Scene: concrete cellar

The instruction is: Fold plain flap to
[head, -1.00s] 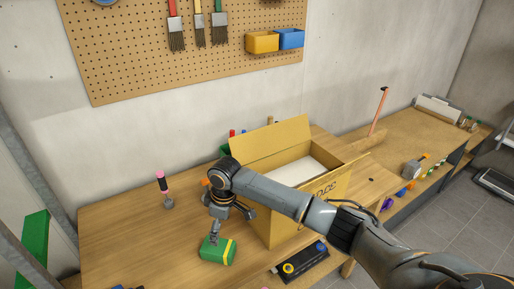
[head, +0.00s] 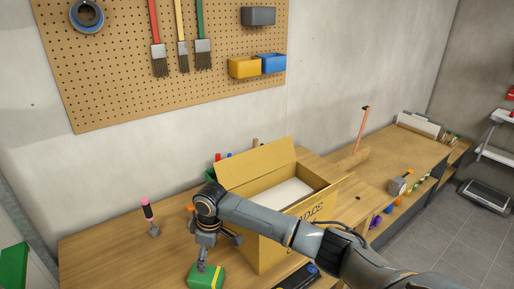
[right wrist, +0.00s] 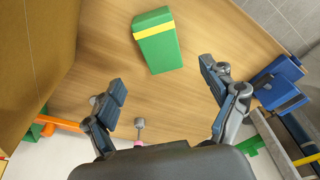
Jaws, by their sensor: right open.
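The cardboard box (head: 265,245) stands open on the workbench, with something white (head: 290,192) inside. Its plain back flap (head: 255,165) stands up, tilted toward the wall. Dark lettering shows at the front right of the box, partly hidden by my right arm. My right gripper (head: 212,250) is left of the box, pointing down above a green block with a yellow stripe (head: 207,277). In the right wrist view the open jaws (right wrist: 163,78) are empty, the green block lies beyond them, and the box wall (right wrist: 35,60) is at the left. My left gripper is out of view.
A pink-topped tool (head: 148,215) stands on the bench at the left. A dark case (head: 297,276) lies in front of the box. A hammer-like tool (head: 362,130) stands upright at the right. The bench left of the gripper is mostly clear.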

